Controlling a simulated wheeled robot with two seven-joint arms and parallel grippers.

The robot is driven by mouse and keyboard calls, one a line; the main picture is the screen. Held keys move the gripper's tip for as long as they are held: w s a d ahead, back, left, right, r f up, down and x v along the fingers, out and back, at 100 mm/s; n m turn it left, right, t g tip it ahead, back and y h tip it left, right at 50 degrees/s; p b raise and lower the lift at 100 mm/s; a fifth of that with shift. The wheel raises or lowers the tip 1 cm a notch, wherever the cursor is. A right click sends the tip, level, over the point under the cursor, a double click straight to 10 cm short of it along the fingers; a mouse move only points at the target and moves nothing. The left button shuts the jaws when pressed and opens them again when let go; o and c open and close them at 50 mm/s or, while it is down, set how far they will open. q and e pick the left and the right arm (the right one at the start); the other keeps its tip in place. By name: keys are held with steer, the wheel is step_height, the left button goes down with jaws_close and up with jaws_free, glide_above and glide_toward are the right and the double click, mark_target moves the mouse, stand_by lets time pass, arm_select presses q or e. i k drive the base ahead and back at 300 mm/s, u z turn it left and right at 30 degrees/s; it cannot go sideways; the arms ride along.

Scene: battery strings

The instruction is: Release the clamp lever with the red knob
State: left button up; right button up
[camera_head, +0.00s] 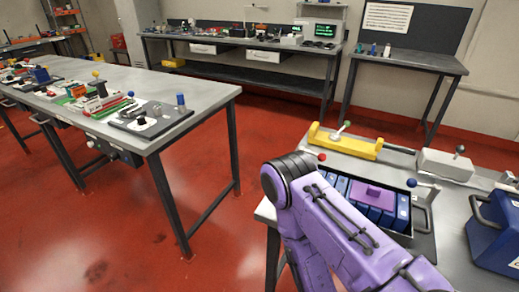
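The red knob (322,157) shows just right of the dark joint of my purple arm, near the left end of a row of blue battery blocks (403,207). Its lever and base are mostly hidden, so I cannot tell the clamp's position. My purple arm comes in from the lower right and covers the near part of the tray. Its gripper is not visible, and no left arm or gripper shows. A flat purple piece (372,193) lies over the battery blocks.
A blue-knobbed lever (411,183) stands at the row's right end. Behind are a yellow fixture (345,143) and a grey block (446,164) with a dark knob. A blue case (495,232) stands at right. A cluttered bench (215,92) is left, with red floor between.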

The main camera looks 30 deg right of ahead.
mark_target(322, 157)
steer(key=u, duration=0.2)
steer(key=i, duration=0.9)
steer(key=z, duration=1.3)
